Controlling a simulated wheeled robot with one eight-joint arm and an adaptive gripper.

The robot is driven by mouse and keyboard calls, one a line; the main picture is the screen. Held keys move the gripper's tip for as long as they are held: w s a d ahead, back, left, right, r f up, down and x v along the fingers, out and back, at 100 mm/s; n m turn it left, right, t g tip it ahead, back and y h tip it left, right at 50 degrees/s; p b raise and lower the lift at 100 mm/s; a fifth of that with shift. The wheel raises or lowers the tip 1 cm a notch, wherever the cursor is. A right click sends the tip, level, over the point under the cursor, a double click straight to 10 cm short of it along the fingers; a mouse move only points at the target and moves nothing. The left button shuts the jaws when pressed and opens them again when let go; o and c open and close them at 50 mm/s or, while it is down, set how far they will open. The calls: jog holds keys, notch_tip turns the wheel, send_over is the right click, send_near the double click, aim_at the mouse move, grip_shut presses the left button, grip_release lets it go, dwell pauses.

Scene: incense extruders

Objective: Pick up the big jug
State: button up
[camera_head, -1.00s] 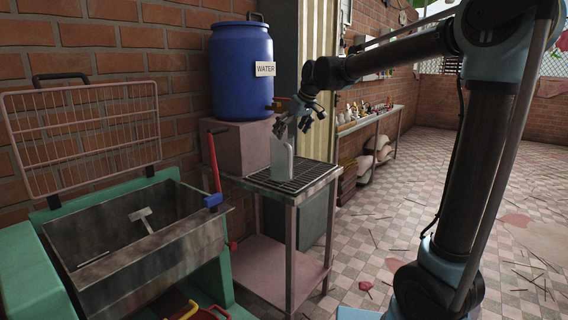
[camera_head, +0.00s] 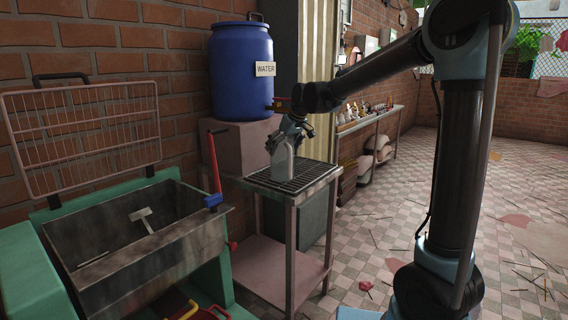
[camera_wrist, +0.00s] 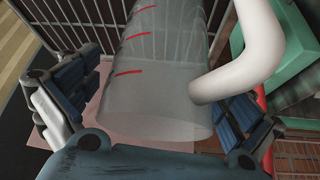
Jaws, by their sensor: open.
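The big jug (camera_head: 283,162) is a translucent grey vessel standing on the metal grate (camera_head: 312,174) of a small table, below the blue water barrel. In the wrist view the jug (camera_wrist: 158,85) shows red marks on its side and a thick white handle (camera_wrist: 245,55) at the right. My gripper (camera_head: 290,140) is at the jug's upper part in the head view. In the wrist view my gripper (camera_wrist: 155,105) is open, with one finger on each side of the jug. The right finger is close to the handle's lower end. I cannot tell whether the fingers touch it.
The blue barrel (camera_head: 241,75) marked WATER stands on a pink block (camera_head: 243,150) behind the jug. A metal basin (camera_head: 140,235) with a raised rack (camera_head: 85,125) and a red lever (camera_head: 214,165) are at the left. Open tiled floor (camera_head: 375,235) lies to the right.

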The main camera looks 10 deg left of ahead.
jog(key=c, duration=1.5)
jog(key=shift+o, duration=0.2)
